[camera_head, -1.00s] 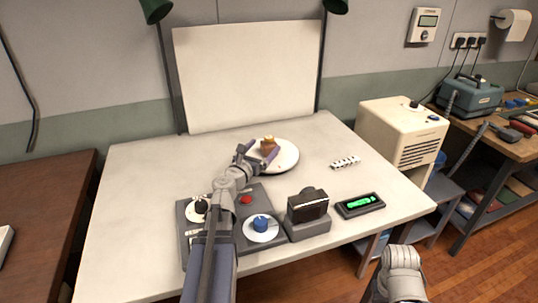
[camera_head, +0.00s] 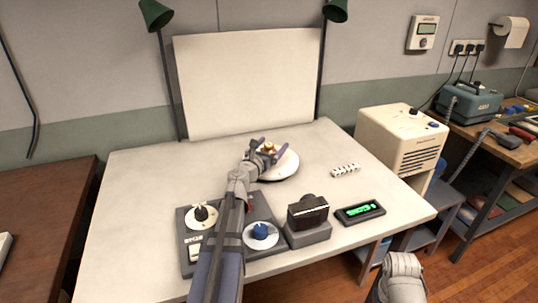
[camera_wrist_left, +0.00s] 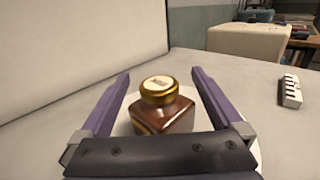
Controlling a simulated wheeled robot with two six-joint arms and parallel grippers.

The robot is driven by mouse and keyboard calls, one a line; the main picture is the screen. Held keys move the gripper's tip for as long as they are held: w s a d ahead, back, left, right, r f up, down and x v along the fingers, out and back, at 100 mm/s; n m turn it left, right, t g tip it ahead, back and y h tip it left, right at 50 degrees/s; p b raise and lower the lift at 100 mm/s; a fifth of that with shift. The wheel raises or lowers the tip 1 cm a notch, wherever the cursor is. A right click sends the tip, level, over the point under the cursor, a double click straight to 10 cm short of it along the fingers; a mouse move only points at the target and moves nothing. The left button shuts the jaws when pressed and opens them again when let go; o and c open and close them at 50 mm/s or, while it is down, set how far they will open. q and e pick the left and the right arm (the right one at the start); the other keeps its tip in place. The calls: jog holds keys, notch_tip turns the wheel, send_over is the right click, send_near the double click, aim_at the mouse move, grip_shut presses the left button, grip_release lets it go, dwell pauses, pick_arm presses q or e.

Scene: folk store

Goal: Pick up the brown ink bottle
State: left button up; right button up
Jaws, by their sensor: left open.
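The brown ink bottle (camera_wrist_left: 165,115) has a squarish glossy body, a gold collar and a pale top. It stands upright on a round white plate (camera_head: 287,166), and in the head view the bottle (camera_head: 270,147) is partly hidden by my gripper. My left gripper (camera_head: 266,151) is open, its purple fingers on either side of the bottle; in the left wrist view the fingers (camera_wrist_left: 164,78) show gaps to the bottle on both sides. The lower part of the bottle is hidden there by the gripper's dark bar. My right gripper is not clearly visible; only a grey part of my right arm shows at the bottom.
A control panel (camera_head: 188,259) with knobs, a black camera-like device (camera_head: 307,212) and a green-lit display (camera_head: 360,211) stand along the table's front. A small black-and-white strip (camera_head: 345,170) lies right of the plate. A white panel (camera_head: 247,80) stands behind.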

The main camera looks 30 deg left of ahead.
pick_arm(q)
jog(key=shift+w, duration=0.45)
jog(key=shift+s, duration=0.1)
jog(key=c, duration=1.2)
